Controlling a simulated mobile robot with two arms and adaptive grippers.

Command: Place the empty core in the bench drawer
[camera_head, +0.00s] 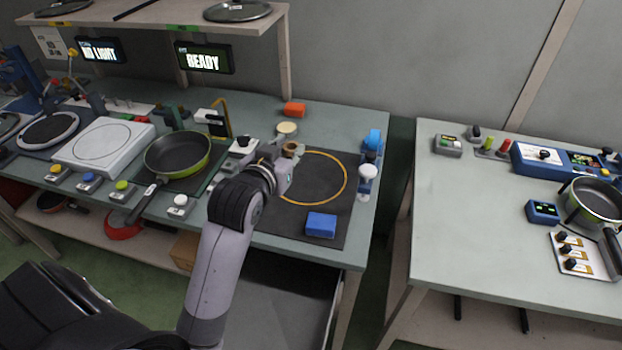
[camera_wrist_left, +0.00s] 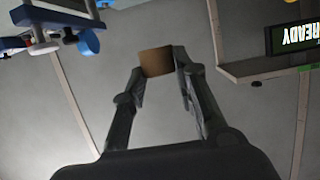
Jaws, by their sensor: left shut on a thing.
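My left gripper (camera_head: 281,160) is over the bench (camera_head: 375,192), at the left edge of the dark mat. It is shut on the core (camera_head: 291,148), a short brown tube. In the left wrist view the core (camera_wrist_left: 156,62) is a plain brown piece between the two fingertips of my left gripper (camera_wrist_left: 160,72). I cannot see inside it in that view. Below the front edge of the bench is a grey, tray-like space (camera_head: 270,305), which looks like an open drawer; my arm hides its left part. My right gripper is not in view.
The dark mat (camera_head: 330,222) with an orange ring carries a blue block (camera_head: 321,224). A frying pan (camera_head: 178,153) stands left of my gripper. A gap separates the right table (camera_head: 450,215).

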